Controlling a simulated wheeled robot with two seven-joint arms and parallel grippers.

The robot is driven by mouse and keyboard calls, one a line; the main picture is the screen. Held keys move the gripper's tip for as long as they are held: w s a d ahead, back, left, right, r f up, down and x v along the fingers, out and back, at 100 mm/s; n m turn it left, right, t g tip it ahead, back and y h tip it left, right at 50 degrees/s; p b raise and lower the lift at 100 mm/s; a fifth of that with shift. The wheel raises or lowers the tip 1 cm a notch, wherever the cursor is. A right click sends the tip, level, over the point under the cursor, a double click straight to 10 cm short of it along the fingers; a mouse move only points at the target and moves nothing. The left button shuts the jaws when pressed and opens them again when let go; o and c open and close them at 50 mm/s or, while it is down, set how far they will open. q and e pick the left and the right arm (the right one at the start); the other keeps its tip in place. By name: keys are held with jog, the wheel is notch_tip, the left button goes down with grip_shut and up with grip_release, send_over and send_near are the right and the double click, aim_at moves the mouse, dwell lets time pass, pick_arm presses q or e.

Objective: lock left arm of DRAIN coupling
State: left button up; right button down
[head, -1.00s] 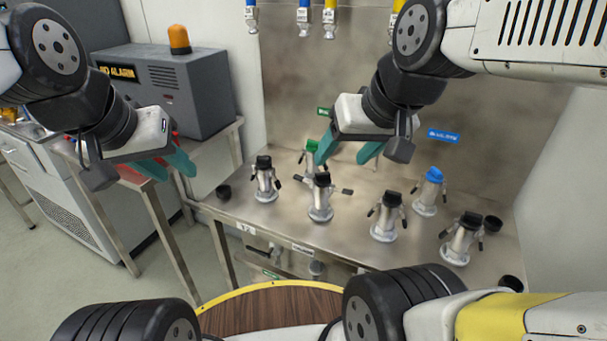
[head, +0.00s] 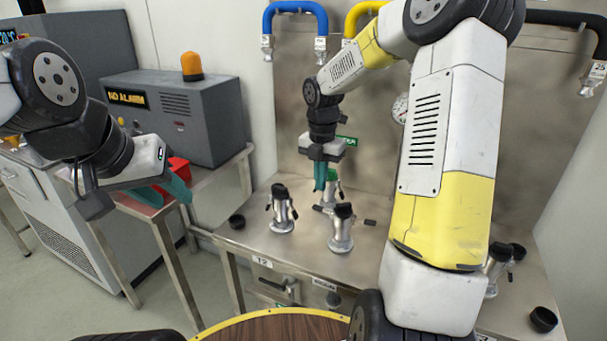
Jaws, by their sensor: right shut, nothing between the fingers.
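No label that I can read as DRAIN shows. The front middle coupling (head: 341,236) is a silver fitting with a black cap, upright on the steel bench. Its two side arms stand out, the left arm (head: 320,208) to the left and the right arm (head: 369,222) to the right. My left gripper (head: 172,196) is open and empty, left of the bench.
Another black-capped coupling (head: 281,212) stands to the left with its arms down. My right arm hides much of the bench's right side; one coupling (head: 494,268) partly shows there. Black caps (head: 237,222) lie loose. A grey alarm box (head: 172,118) stands at the left.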

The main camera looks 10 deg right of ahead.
aim_at(318, 207)
jog(key=shift+w+a+f+n, duration=0.1)
jog(key=shift+w+f+n, duration=0.4)
jog(key=shift+f, duration=0.1)
jog(key=shift+s+a+f, duration=0.1)
jog(key=shift+f, duration=4.05)
jog(key=shift+s+f, duration=0.1)
jog(key=shift+f, duration=0.75)
jog(key=shift+s+d+f, duration=0.2)
jog(key=shift+d+f, duration=0.25)
jog(key=shift+f, duration=0.2)
jog(key=shift+w+a+r, duration=0.4)
jog(key=shift+a+r, duration=0.1)
jog(key=shift+r, duration=3.1)
